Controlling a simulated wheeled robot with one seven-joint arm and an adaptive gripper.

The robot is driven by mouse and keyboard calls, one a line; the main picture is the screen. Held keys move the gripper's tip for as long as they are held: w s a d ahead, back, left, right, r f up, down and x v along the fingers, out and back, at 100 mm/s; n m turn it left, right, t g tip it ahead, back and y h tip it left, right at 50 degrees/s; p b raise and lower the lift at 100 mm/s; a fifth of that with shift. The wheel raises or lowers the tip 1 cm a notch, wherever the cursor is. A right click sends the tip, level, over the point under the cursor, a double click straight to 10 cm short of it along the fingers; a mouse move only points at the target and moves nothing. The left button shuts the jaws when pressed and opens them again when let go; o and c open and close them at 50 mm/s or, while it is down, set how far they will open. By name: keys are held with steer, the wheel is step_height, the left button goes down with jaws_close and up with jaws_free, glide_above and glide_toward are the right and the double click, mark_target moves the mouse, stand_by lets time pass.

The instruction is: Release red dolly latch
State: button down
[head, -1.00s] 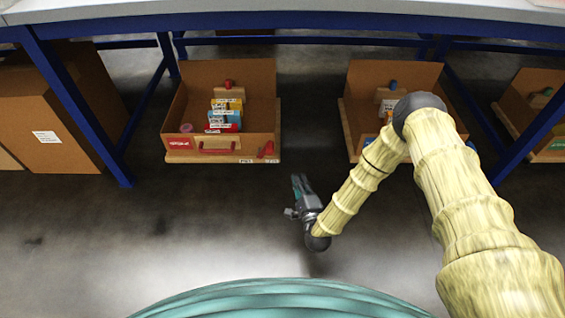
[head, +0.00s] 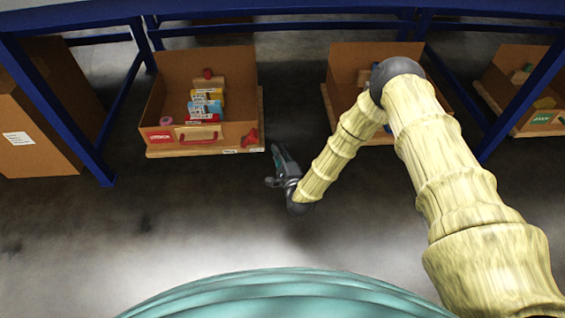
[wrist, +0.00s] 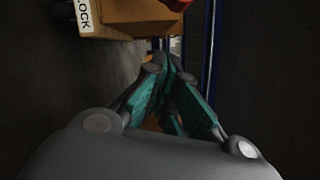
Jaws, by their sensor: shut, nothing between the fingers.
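The red dolly latch (head: 251,138) sits at the front right corner of the left cardboard box (head: 160,105), on its wooden dolly (head: 190,151). Its red part (wrist: 178,4) is cut off by the top edge of the wrist view. A label ending in "LOCK" (wrist: 84,14) shows on the dolly edge there. My gripper (head: 277,152) is shut and empty, to the right of the latch and slightly lower in the head view, apart from it. In the wrist view the teal fingers (wrist: 164,62) meet below the red part.
A second box (head: 345,60) stands right, partly behind my arm. Blue table legs (head: 75,120) stand beside the boxes. The floor in front is clear.

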steer(key=a+b, duration=0.1)
steer(key=w+a+r+b, duration=0.1)
steer(key=a, duration=0.1)
steer(key=w+a+b, duration=0.1)
steer(key=shift+w+a+r, duration=0.15)
steer(key=shift+w+r, duration=0.1)
steer(key=shift+r, duration=0.05)
steer(key=shift+r, duration=0.1)
steer(key=shift+a+r+n+p, duration=0.2)
steer(key=shift+n+p, duration=0.1)
steer(key=shift+p, duration=0.35)
